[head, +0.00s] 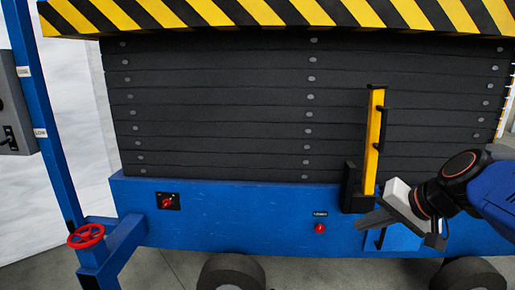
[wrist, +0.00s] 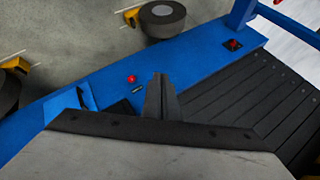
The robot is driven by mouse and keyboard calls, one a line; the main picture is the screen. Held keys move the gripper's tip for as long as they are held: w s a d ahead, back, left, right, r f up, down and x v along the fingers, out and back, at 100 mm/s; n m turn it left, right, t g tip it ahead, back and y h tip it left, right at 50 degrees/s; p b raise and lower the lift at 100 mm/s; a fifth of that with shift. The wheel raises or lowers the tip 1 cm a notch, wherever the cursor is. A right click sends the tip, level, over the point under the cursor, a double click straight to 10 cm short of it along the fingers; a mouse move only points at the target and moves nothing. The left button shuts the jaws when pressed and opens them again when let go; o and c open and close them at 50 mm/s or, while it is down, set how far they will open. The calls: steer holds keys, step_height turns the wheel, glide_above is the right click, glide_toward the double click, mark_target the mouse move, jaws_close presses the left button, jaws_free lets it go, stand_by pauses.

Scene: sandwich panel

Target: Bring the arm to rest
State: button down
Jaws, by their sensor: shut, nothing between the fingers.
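My gripper (head: 362,224) is at the right in the head view, in front of the blue base beam (head: 250,215) of the machine. Its fingers are together with nothing between them. In the wrist view my gripper (wrist: 161,78) points over the blue beam beside a small red button (wrist: 131,79). The red button (head: 320,228) is left of the fingertips in the head view, apart from them. My arm comes in from the right edge.
A yellow upright bar (head: 373,140) with black brackets stands just above my gripper. Black bellows (head: 220,110) fill the middle under a striped yellow-black edge (head: 260,14). A red rotary switch (head: 168,201) and red handwheel (head: 86,236) are at left. Black wheels (head: 231,272) stand below.

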steer(key=s+d+f+n+g+h, duration=0.2)
steer(key=s+d+f+n+h, duration=0.1)
steer(key=s+f, duration=0.7)
steer(key=s+n+h, duration=0.1)
steer(key=s+n, duration=0.1)
steer(key=s, duration=0.1)
steer(key=shift+h, duration=0.3)
